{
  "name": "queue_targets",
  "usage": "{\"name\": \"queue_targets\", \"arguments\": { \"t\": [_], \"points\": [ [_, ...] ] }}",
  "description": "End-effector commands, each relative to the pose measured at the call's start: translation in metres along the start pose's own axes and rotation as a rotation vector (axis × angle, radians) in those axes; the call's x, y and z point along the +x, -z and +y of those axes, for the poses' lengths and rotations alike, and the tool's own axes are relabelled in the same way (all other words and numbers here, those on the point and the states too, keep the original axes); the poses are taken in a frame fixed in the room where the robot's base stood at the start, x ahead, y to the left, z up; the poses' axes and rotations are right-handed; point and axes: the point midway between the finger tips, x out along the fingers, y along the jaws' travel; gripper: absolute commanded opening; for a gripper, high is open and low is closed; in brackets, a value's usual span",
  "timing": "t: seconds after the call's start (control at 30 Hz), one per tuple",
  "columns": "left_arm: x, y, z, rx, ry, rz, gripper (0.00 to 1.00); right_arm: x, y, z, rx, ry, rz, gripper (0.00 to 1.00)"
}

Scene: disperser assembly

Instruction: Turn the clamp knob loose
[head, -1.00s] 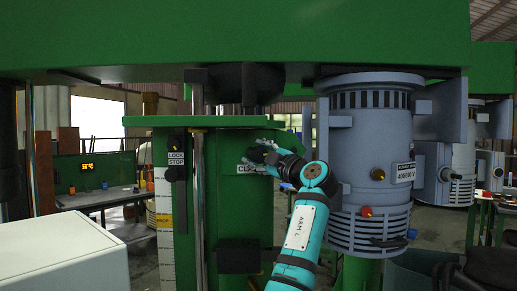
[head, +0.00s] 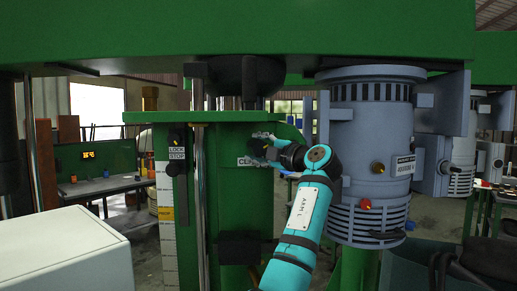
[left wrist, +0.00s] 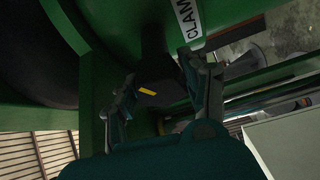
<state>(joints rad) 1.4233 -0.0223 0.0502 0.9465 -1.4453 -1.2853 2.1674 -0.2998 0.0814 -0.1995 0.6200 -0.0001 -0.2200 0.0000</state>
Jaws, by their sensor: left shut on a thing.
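The clamp knob (left wrist: 158,75) is dark with a yellow mark and sits on the green machine column, beside a white label that begins "CLAM". In the left wrist view it lies between the two fingers of my left gripper (left wrist: 160,84), which is shut on it. In the head view my left gripper (head: 264,146) reaches the column at the label (head: 249,162); the knob is small and partly covered by the fingers there. My right gripper is in neither view.
A grey motor housing (head: 368,155) with a red and a yellow knob stands close to the right of my left arm. A black lock/stop lever (head: 178,138) and a vertical rod (head: 199,210) are on the left. A white box (head: 60,250) fills the lower left.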

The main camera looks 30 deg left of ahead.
Motion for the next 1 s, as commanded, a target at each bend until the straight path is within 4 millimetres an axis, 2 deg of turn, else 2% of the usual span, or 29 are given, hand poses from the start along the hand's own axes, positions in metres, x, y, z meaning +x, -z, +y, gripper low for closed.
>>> {"name": "queue_targets", "arguments": {
  "t": [0.13, 0.17, 0.33, 0.67, 0.77, 1.0],
  "points": [
    [0.000, -0.001, -0.004, 0.005, 0.007, -0.001, 0.13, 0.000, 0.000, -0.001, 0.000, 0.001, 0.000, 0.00],
    [0.000, -0.001, -0.004, 0.005, 0.007, 0.000, 0.49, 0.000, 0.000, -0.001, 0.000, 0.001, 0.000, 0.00],
    [0.000, -0.001, -0.003, 0.004, 0.005, 0.000, 0.70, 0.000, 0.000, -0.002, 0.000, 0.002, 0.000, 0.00],
    [-0.004, -0.001, -0.001, 0.003, 0.001, -0.001, 0.70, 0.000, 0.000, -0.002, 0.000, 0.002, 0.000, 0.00],
    [-0.017, -0.002, -0.001, 0.002, 0.000, -0.004, 0.70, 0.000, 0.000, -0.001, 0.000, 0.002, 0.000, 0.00],
    [-0.068, -0.002, -0.002, 0.001, 0.002, -0.004, 0.70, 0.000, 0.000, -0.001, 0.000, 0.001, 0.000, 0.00]
  ]
}}
